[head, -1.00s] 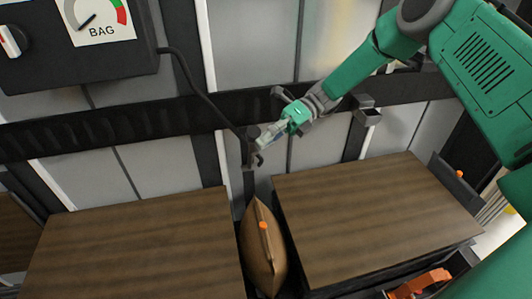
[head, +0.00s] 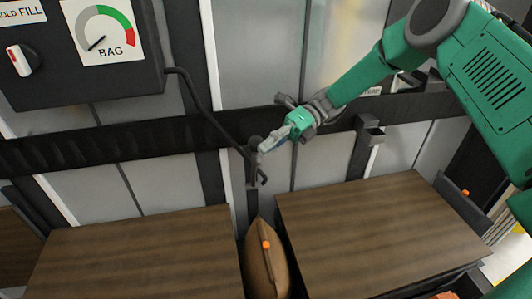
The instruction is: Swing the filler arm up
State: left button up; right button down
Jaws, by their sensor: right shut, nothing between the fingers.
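A dark filler fitting with a short hooked arm (head: 262,178) hangs at the seam above the brown bag (head: 257,262). A black hose (head: 200,95) runs to it from the gauge box. I take the hooked piece to be the filler arm; it points down. My right gripper (head: 265,146) is shut and empty, its fingertips beside the top of the fitting. I cannot tell whether they touch it. The bag stands upright between two wooden crates, with an orange dot on it. My left gripper is not in view.
The gauge box (head: 80,75) with a BAG dial (head: 103,30) and a red-and-white knob (head: 19,60) is at upper left. Wooden crates stand left (head: 130,260) and right (head: 375,235). A dark rail (head: 110,148) crosses the wall behind.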

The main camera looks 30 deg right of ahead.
notch_tip(320, 180, up, 8)
jog(key=shift+f, duration=0.1)
dwell(0.7)
